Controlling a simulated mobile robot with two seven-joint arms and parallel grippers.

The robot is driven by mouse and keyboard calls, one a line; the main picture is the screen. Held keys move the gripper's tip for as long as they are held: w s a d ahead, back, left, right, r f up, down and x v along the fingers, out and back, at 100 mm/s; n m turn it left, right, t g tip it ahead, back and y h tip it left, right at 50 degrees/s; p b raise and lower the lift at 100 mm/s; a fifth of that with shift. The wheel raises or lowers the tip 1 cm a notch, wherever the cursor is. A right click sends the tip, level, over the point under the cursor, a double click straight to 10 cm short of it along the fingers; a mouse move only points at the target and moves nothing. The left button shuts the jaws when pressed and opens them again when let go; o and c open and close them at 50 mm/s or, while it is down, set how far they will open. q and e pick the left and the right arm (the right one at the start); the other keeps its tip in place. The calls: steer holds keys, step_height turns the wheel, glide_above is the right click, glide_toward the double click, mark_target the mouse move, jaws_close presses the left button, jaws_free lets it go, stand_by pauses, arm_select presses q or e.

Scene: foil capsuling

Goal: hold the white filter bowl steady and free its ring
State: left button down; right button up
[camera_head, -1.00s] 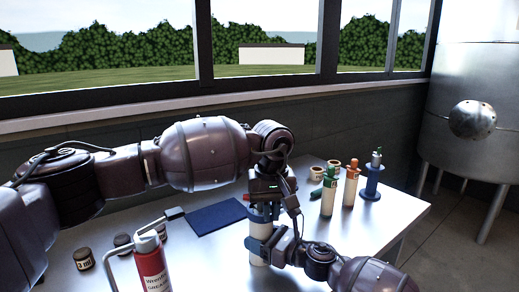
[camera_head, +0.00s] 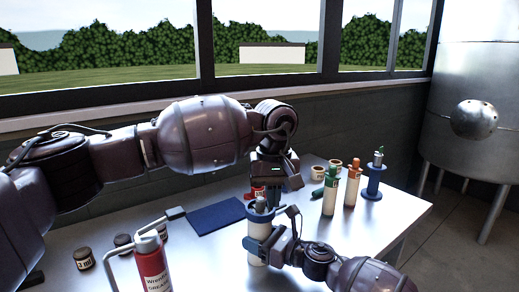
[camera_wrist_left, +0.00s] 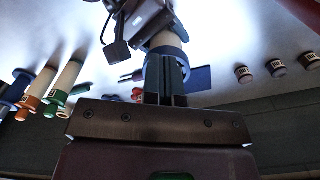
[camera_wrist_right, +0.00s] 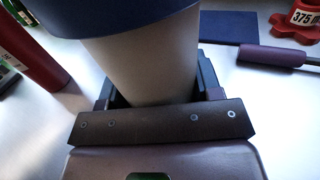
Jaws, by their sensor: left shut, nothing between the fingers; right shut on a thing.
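The white filter bowl (camera_head: 257,254) stands upright near the table's front, with a blue ring (camera_head: 258,228) around its top. In the right wrist view the bowl (camera_wrist_right: 150,68) fills the space between my right gripper's fingers, under the blue ring (camera_wrist_right: 110,12). My right gripper (camera_wrist_right: 155,95) is shut on the bowl. My left gripper (camera_head: 262,204) is shut and empty, pointing down just above the blue ring. In the left wrist view its closed fingers (camera_wrist_left: 166,75) overlap the blue ring; whether they touch it I cannot tell.
A blue mat (camera_head: 214,218) lies behind left. A red canister (camera_head: 152,264) stands at left front, near several dark jars (camera_head: 84,259). Green-topped (camera_head: 330,194) and orange-topped (camera_head: 352,187) white cylinders and a blue stand (camera_head: 373,184) are at right. A red tool (camera_wrist_right: 296,20) lies beyond the bowl.

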arm_select(q)
steer(key=shift+r, duration=0.5)
arm_select(e)
steer(key=shift+d+f, duration=0.35)
steer(key=shift+f, duration=0.15)
steer(key=o, duration=1.2)
steer(key=shift+w+d, duration=0.1)
steer(key=shift+w, duration=0.05)
arm_select(q)
steer(key=shift+r, duration=0.1)
arm_select(e)
steer(key=shift+r, duration=0.3)
